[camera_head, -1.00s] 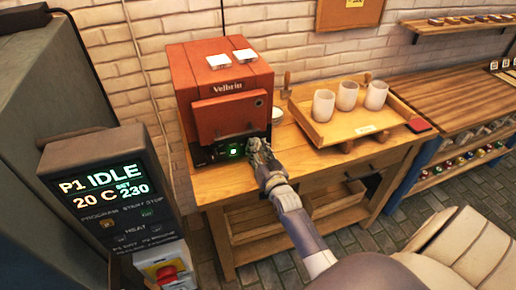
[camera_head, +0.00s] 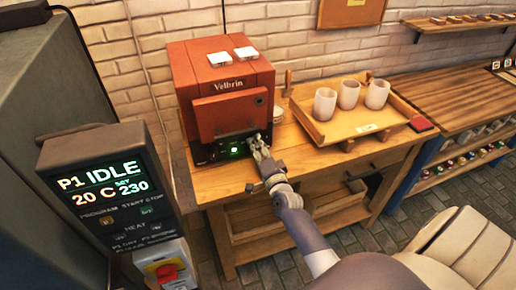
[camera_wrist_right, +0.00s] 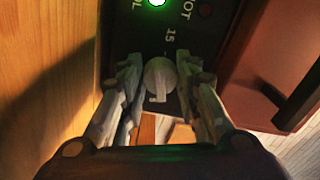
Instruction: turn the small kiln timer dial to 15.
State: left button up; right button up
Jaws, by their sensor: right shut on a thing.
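The small red kiln (camera_head: 222,115) stands on the wooden bench, with its dark control panel (camera_head: 232,149) under the closed door. In the right wrist view the pale grey timer dial (camera_wrist_right: 160,77) sits on that panel. A raised bar on the dial points to the bottom of the picture; the printed "15" (camera_wrist_right: 171,35) is above it, on the opposite side. My right gripper (camera_head: 258,142) is at the panel's right end and hides the dial in the head view. Its fingers (camera_wrist_right: 158,72) are shut on the dial from both sides. My left gripper is not in view.
A wooden tray (camera_head: 318,128) with three pale cups stands right of the kiln. A large control box (camera_head: 105,190) reading "P1 IDLE" is at the left. The bench front (camera_head: 225,190) is bare. A lit green lamp (camera_wrist_right: 157,2) is beyond the dial.

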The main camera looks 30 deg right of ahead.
jog(key=shift+a+f+m+b, duration=0.1)
jog(key=shift+m+b, duration=0.2)
jog(key=shift+m, duration=1.4)
jog(key=o, duration=1.1)
jog(key=shift+c, duration=0.2)
jog(key=v, duration=1.2)
